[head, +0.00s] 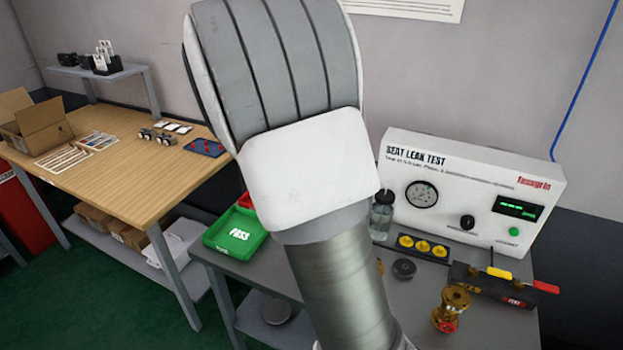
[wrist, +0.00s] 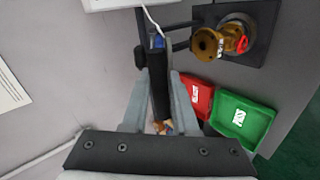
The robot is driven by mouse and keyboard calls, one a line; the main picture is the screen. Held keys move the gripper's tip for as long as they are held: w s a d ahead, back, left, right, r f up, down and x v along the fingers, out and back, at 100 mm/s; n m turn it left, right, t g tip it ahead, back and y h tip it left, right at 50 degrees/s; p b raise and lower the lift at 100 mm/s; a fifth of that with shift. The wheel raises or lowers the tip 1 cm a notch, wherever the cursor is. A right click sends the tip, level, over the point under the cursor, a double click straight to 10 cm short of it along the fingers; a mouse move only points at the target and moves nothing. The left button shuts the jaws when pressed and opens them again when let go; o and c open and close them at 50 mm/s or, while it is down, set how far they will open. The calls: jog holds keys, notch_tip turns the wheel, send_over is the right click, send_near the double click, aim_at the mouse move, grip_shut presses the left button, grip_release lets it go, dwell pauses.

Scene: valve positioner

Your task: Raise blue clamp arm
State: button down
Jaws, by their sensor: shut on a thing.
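In the wrist view a dark bar with a blue part at its far end, which looks like the blue clamp arm (wrist: 158,44), runs between the two fingers of my gripper (wrist: 160,76). The fingers are shut on its dark length. A brass valve body (wrist: 208,44) with a red part stands to its right on a dark plate. In the head view my own arm fills the middle and hides my gripper and the clamp arm.
A red tray (wrist: 198,96) and a green tray (wrist: 240,120) lie close to the right of my gripper. The seat leak tester (head: 470,190) stands at the back of the grey bench. Another brass valve (head: 451,308) and yellow and red levers (head: 499,273) are at the right.

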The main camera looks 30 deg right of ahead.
jog(key=shift+w+d+r+p, duration=0.2)
jog(key=shift+d+r+p, duration=0.15)
jog(key=shift+r, duration=0.2)
jog(key=shift+w+d+r+p, duration=0.2)
jog(key=shift+r+p, duration=0.1)
jog(key=shift+r, duration=0.2)
jog(key=w+d+r+p, duration=0.4)
jog(key=w+d+r, duration=0.2)
jog(key=d, duration=0.3)
jog(key=shift+w, duration=0.25)
jog(key=shift+a+f, duration=0.1)
jog(key=c, duration=0.8)
grip_release()
jog(key=shift+f, duration=0.1)
jog(key=shift+w, duration=0.1)
